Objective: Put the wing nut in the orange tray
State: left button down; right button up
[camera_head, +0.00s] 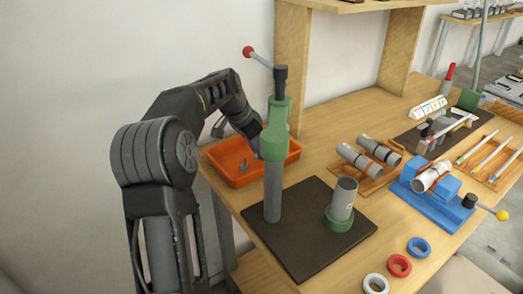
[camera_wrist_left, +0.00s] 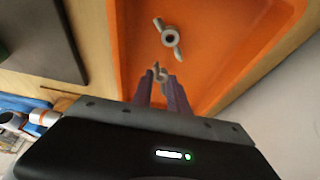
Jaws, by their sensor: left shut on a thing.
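The orange tray (camera_head: 226,158) sits at the table's left back edge and fills much of the left wrist view (camera_wrist_left: 225,45). My left gripper (camera_head: 256,148) is over the tray, partly hidden behind the green press. In the left wrist view its fingers (camera_wrist_left: 160,85) are shut on a small grey wing nut (camera_wrist_left: 160,73), which shows at the fingertips. Another grey wing nut (camera_wrist_left: 168,38) lies on the tray floor ahead of the fingers. I cannot tell how high the held nut is above the floor. My right gripper is not in view.
The green press (camera_head: 275,135) with a red-knobbed lever stands on a dark mat (camera_head: 300,250) in front of the tray. A grey cylinder (camera_head: 343,198) in a green ring stands beside it. Grey tubes, a blue vise (camera_head: 430,207) and coloured rings lie to the right.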

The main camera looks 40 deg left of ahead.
pick_arm(q)
jog(key=shift+w+d+f, duration=0.15)
jog(key=shift+w+f, duration=0.55)
jog(key=shift+f, duration=0.15)
jog(key=c, duration=1.3)
grip_release()
jog(key=shift+r, duration=0.25)
jog(key=v, duration=1.2)
jog(key=shift+s, duration=0.15)
